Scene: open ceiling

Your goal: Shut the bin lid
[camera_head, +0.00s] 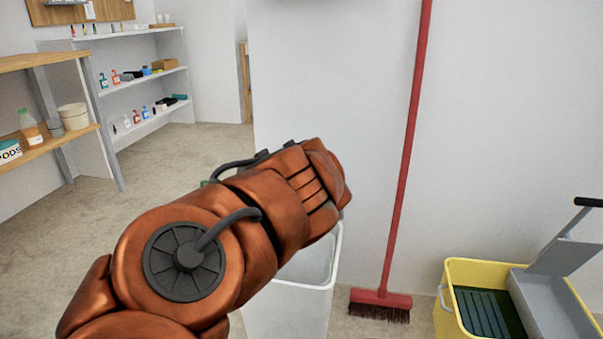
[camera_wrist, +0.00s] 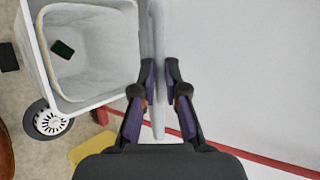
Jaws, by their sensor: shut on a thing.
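The white bin (camera_head: 287,309) stands low in the middle of the head view, partly hidden behind my arm. Its top is open, and I see its inner wall. In the wrist view the open bin (camera_wrist: 83,101) is at upper left, with a small dark green item (camera_wrist: 63,48) inside. The pale lid (camera_wrist: 158,118) stands edge-on beside the bin opening, raised. My gripper (camera_wrist: 160,72) is shut on the lid, one finger on each side. My gripper and the lid are hidden behind my orange arm in the head view.
A red broom (camera_head: 380,299) leans on the wall right of the bin. A yellow mop bucket (camera_head: 447,311) stands further right. Shelves (camera_head: 145,78) with bottles and a wooden bench (camera_head: 60,140) are at left. The floor (camera_head: 185,160) between is clear.

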